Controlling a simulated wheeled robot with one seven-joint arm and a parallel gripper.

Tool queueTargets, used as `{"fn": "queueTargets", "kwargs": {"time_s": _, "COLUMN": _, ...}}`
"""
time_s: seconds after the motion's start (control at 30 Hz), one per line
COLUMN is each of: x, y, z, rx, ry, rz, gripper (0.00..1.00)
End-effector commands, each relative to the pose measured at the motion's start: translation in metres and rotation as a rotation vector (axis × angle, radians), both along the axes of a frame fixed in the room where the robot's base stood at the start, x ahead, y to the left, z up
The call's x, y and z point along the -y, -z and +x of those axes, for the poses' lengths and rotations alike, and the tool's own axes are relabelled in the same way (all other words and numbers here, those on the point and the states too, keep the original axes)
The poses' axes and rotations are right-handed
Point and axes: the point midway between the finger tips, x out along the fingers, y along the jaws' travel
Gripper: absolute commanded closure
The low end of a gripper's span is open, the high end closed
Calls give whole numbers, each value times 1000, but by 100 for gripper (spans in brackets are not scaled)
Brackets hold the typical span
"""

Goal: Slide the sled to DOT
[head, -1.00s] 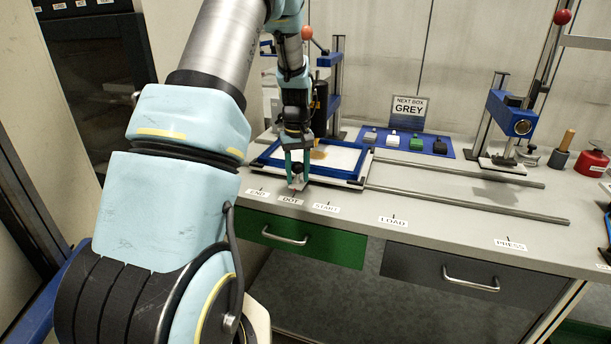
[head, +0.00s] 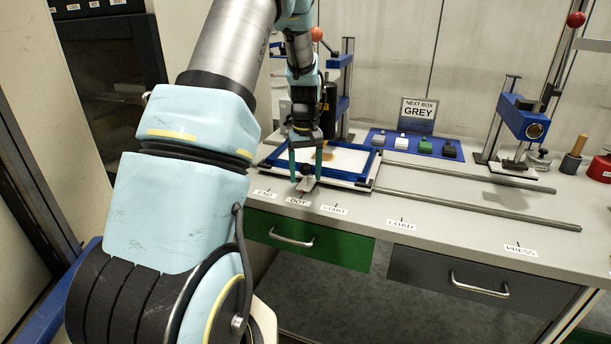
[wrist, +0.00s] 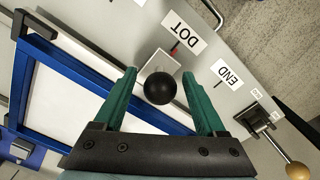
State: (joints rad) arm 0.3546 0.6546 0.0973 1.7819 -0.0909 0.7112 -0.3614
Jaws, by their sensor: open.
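The sled is a blue frame (head: 375,166) with a white panel, resting on the rails at the left of the bench. It also shows in the wrist view (wrist: 75,68). Its round black knob (wrist: 160,88) sits on a pale bracket (wrist: 158,62) at the front edge. A small red mark on this bracket lies right beside the DOT label (wrist: 184,34). In the head view the bracket is above the DOT label (head: 297,201). My gripper (wrist: 158,74) is open, with its green fingers on either side of the knob, apart from it.
The END (head: 265,194), START (head: 335,210), LOAD (head: 401,224) and PRESS labels run along the bench front. Two bare rails (head: 480,204) extend right. A blue press (head: 520,118) stands there. A lever with a wooden ball (wrist: 297,170) is near END.

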Motion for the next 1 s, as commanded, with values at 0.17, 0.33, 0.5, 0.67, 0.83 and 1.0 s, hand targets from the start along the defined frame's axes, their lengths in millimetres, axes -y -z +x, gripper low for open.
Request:
{"fn": "queueTargets", "kwargs": {"time_s": 0.17, "x": 1, "y": -32, "z": 2, "rx": 8, "ry": 1, "rz": -2, "gripper": 27}}
{"fn": "queueTargets", "kwargs": {"time_s": 0.33, "x": 0, "y": -66, "z": 2, "rx": 7, "ry": 1, "rz": -2, "gripper": 27}}
{"fn": "queueTargets", "kwargs": {"time_s": 0.5, "x": 0, "y": -89, "z": 1, "rx": 5, "ry": 1, "rz": -1, "gripper": 27}}
{"fn": "queueTargets", "kwargs": {"time_s": 0.67, "x": 0, "y": -98, "z": 1, "rx": 3, "ry": 0, "rz": -1, "gripper": 27}}
{"fn": "queueTargets", "kwargs": {"time_s": 0.83, "x": 0, "y": -99, "z": 0, "rx": 2, "ry": 0, "rz": -1, "gripper": 27}}
{"fn": "queueTargets", "kwargs": {"time_s": 1.0, "x": -2, "y": -99, "z": -1, "rx": 3, "ry": 1, "rz": -2, "gripper": 27}}
